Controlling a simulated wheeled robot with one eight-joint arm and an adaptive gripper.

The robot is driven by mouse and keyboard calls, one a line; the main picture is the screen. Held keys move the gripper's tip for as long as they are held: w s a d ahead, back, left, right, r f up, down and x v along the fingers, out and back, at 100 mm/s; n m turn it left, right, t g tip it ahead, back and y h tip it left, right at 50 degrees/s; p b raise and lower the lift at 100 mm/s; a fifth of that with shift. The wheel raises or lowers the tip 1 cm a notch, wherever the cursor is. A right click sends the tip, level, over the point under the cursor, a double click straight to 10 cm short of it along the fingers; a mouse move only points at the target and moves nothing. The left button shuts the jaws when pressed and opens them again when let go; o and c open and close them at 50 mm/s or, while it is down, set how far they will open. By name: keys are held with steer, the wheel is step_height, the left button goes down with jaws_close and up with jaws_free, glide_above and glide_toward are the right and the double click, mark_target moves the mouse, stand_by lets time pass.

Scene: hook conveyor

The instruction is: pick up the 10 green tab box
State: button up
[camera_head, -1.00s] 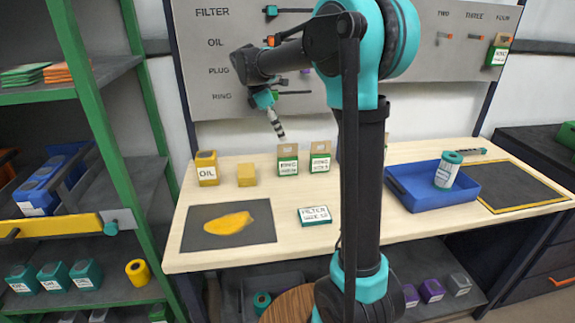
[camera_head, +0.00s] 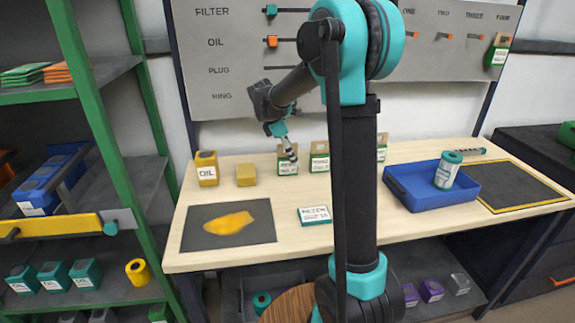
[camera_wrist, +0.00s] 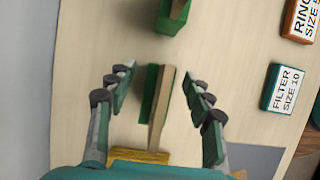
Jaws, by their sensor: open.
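Green boxes with tan upright tabs and white labels stand on the wooden table. In the head view, the left one (camera_head: 282,168) is partly covered by my gripper (camera_head: 290,152). A second (camera_head: 320,161) stands to its right, and a third (camera_head: 382,151) shows beside my arm. Their size numbers are too small to read. In the wrist view, my gripper (camera_wrist: 160,105) is open. A tabbed green box (camera_wrist: 153,97) lies between its fingers, seen from above, with a visible gap on each side. Another tabbed green box (camera_wrist: 173,15) is beyond it.
A yellow block (camera_head: 246,175) and yellow OIL container (camera_head: 206,169) stand left. A dark mat (camera_head: 250,231) with a yellow cloth-like patch lies in front. A blue tray (camera_head: 459,196) holding a canister (camera_head: 447,170) is right.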

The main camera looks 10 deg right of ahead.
steer(key=shift+c, duration=0.3)
jaws_close()
